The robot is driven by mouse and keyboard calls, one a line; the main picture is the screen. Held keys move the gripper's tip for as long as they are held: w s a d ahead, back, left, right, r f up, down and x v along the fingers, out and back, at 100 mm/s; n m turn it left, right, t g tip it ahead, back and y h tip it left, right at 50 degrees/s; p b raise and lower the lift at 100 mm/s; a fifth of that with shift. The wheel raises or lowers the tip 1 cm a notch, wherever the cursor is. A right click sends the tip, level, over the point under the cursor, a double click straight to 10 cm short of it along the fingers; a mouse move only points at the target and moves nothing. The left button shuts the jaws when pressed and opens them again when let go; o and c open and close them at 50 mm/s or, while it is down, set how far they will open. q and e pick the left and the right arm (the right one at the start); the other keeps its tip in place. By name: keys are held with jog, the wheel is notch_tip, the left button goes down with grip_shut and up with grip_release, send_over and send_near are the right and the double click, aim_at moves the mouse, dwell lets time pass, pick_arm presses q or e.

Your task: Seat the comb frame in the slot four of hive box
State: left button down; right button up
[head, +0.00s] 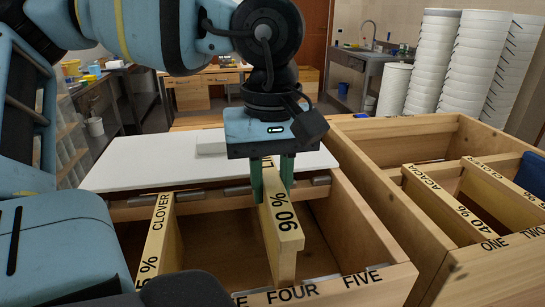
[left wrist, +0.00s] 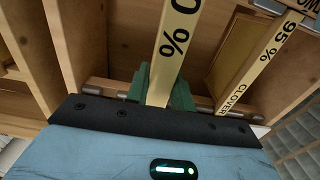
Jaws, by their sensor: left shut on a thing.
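My left gripper (head: 272,180) is shut on a wooden comb frame (head: 282,228) marked "90 %", its green fingers on either side of the top bar. The frame hangs upright in the open hive box (head: 355,230), its near end behind the front wall and in line with the word FOUR. Its near end looks raised above the wall; its lower part is hidden. In the left wrist view the fingers (left wrist: 160,88) grip the yellow top bar (left wrist: 175,45). My right gripper is not in view.
A clover frame (head: 158,235) sits in the box to the left. A white board (head: 130,165) lies behind the box's back rail. A second box (head: 475,270) at right holds an acacia frame (head: 440,200) and another. White bucket stacks (head: 435,65) stand behind.

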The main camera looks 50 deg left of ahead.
pick_arm(q)
jog(key=shift+f+b, duration=0.5)
jog(key=shift+f, duration=0.3)
